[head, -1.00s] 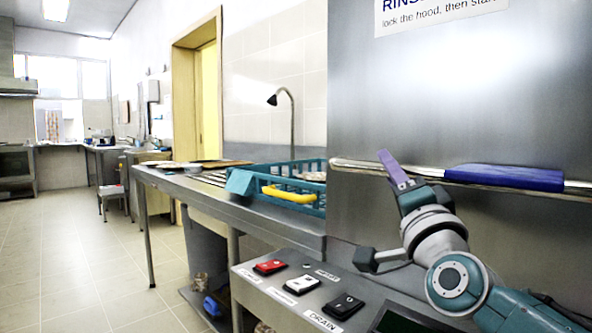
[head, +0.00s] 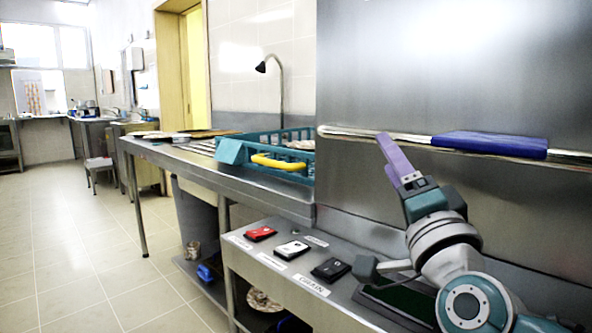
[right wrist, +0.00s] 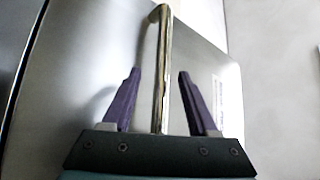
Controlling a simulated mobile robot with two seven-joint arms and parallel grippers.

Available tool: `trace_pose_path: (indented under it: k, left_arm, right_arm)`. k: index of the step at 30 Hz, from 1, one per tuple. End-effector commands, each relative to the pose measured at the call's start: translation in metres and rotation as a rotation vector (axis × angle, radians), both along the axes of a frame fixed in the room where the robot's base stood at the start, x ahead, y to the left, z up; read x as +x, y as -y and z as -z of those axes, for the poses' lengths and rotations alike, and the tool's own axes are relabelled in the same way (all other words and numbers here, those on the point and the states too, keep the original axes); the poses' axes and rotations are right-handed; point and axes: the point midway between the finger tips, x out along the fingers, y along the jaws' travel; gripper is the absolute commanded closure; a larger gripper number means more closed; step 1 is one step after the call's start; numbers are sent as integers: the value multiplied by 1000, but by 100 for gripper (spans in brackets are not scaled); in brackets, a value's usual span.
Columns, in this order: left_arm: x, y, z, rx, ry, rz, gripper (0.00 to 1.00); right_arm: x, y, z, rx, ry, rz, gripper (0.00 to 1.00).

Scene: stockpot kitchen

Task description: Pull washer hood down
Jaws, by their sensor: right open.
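The washer hood (head: 420,75) is a large brushed steel panel on the right of the head view. A steel bar handle (head: 375,134) with a blue grip (head: 490,144) runs across it. My right gripper (head: 388,142) is open, with its purple fingers at the bar, left of the blue grip. In the right wrist view the bar (right wrist: 162,60) passes between the spread fingers of the gripper (right wrist: 159,74), with a gap visible on each side. How deep the bar sits between the fingers is unclear. My left gripper is out of view.
Below the hood is a control ledge with red (head: 261,233), white (head: 292,249) and black (head: 330,269) switches. A steel counter (head: 190,162) to the left carries a teal basket (head: 232,151) with a yellow handle (head: 280,162). Open tiled floor (head: 70,260) lies at far left.

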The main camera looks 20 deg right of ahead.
Motion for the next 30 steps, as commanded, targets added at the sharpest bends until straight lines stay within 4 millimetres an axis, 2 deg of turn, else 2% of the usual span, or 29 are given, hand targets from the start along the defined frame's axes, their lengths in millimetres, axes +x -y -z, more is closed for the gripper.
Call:
trace_pose_path:
  k: [3,9,24,27,29,30]
  left_arm:
    - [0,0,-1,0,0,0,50]
    - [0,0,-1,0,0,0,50]
    - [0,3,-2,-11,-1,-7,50]
    - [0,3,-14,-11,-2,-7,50]
    - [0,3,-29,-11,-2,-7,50]
    - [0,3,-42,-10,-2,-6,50]
  right_arm:
    - [-19,-6,9,1,-3,0,40]
    - [-35,-11,16,1,-2,0,40]
    - [-36,-12,16,-2,-4,-3,40]
    - [-34,-23,8,-32,-47,-40,40]
    - [-33,-39,0,-80,-109,-90,40]
    - [-33,-54,-5,-125,-167,-136,40]
